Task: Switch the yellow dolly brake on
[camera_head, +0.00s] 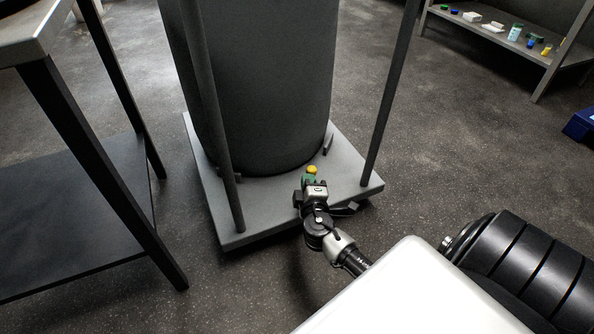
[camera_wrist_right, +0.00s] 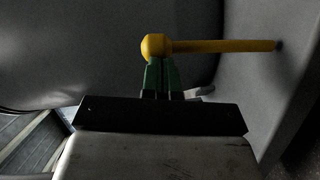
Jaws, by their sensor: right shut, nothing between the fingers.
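The yellow dolly brake (camera_head: 312,169) shows as a small yellow knob on the grey dolly (camera_head: 342,170), near the foot of the big grey drum. In the right wrist view the brake is a yellow bar (camera_wrist_right: 225,46) with a round knob at its left end, its right end meeting a grey surface. My right gripper (camera_head: 310,179) is shut with nothing between its green fingers. In the wrist view the green fingertips (camera_wrist_right: 161,62) are right at the knob, overlapping its lower edge; I cannot tell whether they touch. My left gripper is not in view.
The grey drum (camera_head: 262,80) stands on the dolly between upright posts (camera_head: 390,90). A dark table with a lower shelf (camera_head: 60,220) is at the left. A shelf with small items (camera_head: 490,28) is at the back right. Open floor lies between.

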